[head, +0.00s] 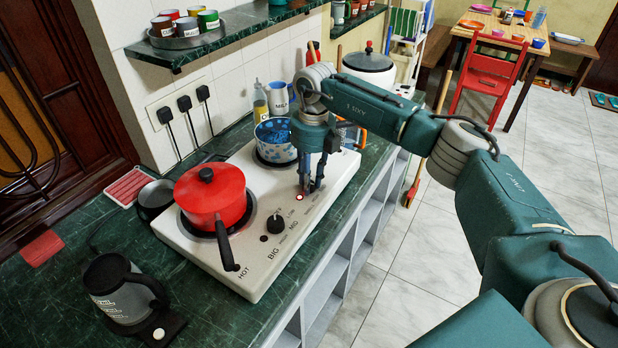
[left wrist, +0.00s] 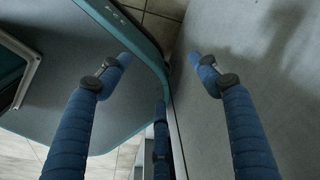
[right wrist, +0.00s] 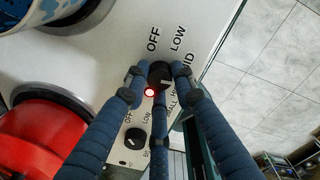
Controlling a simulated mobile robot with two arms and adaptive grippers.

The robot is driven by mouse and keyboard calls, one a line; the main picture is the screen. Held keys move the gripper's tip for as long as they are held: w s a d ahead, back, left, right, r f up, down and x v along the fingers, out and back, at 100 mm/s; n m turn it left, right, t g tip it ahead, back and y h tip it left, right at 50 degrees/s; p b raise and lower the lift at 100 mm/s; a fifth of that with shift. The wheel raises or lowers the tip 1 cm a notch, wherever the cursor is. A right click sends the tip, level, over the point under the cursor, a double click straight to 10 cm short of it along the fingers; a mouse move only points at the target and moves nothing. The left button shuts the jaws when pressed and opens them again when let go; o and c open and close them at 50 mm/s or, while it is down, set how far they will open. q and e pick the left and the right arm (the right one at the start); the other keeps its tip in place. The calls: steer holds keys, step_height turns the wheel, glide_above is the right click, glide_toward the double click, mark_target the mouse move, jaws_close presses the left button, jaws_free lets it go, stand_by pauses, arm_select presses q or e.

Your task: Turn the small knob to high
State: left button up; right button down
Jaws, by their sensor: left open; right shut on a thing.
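The small knob (right wrist: 160,73) is dark and sits on the white stove panel, between the fingertips of my right gripper (right wrist: 161,84). The right gripper is shut on it. A white mark shows on the knob's edge, but I cannot tell its setting surely. OFF, LOW and MID labels are printed around it. A lit red light (right wrist: 150,92) is beside it. In the head view my right gripper (head: 311,188) comes down on the stove's front edge and hides the small knob. My left gripper (left wrist: 158,72) is open and empty in the left wrist view, away from the stove.
The black big knob (head: 275,223) is left of my right gripper. A red pot (head: 211,196) and a blue patterned pot (head: 274,141) stand on the burners. A kettle (head: 122,290) stands at the counter's left.

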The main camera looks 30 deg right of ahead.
mark_target(312, 184)
steer(key=m+p, duration=0.1)
steer(key=m, duration=0.4)
steer(key=shift+m, duration=0.3)
stand_by(0.4)
steer(key=c, duration=1.4)
jaws_free()
steer(key=shift+c, duration=0.2)
steer(key=shift+r, duration=0.15)
step_height(312, 184, up, 12)
steer(key=shift+s+d, duration=0.2)
steer(key=shift+s+f, duration=0.1)
steer(key=shift+f, duration=0.1)
